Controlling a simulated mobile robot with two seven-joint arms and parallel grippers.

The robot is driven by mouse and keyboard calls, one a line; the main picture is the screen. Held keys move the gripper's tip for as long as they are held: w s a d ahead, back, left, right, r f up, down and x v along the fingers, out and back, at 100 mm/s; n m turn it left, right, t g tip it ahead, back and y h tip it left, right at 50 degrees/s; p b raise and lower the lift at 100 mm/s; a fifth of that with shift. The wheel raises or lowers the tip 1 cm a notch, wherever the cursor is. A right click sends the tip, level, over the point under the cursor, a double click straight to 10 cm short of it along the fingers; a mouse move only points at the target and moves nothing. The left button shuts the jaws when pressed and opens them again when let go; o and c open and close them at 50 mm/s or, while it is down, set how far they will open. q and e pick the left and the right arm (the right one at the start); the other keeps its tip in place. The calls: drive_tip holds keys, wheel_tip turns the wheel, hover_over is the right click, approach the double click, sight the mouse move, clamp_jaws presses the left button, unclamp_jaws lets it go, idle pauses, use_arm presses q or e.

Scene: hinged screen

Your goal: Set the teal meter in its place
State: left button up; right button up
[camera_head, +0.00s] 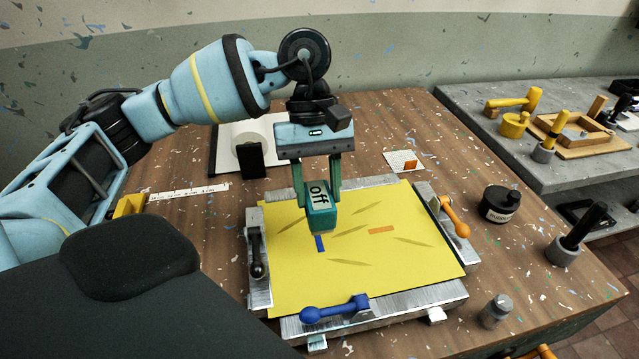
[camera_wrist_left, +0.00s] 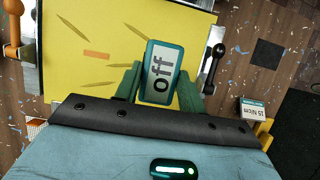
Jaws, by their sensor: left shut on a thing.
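The teal meter (camera_head: 320,212) is a small block with a pale display reading "off". My left gripper (camera_head: 318,190) is shut on it from both sides and holds it above the yellow sheet (camera_head: 420,262) of the hinged screen. In the left wrist view the meter (camera_wrist_left: 160,72) sits between the fingers (camera_wrist_left: 160,88), its display facing the camera. The sheet lies in a metal frame (camera_head: 400,305) and bears a blue mark (camera_head: 319,243) just below the meter and an orange mark (camera_head: 382,229) to its right. I cannot tell whether the meter touches the sheet. My right gripper is not in view.
The frame carries clamps with blue (camera_head: 335,309), orange (camera_head: 454,216) and black (camera_head: 256,255) handles. A black jar (camera_head: 499,205), a grey weight (camera_head: 495,311) and a dark tool in a cup (camera_head: 580,236) stand right. A white roll (camera_head: 249,154) stands behind.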

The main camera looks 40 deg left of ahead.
sight(318, 206)
use_arm(q)
drive_tip(key=shift+s, duration=0.1)
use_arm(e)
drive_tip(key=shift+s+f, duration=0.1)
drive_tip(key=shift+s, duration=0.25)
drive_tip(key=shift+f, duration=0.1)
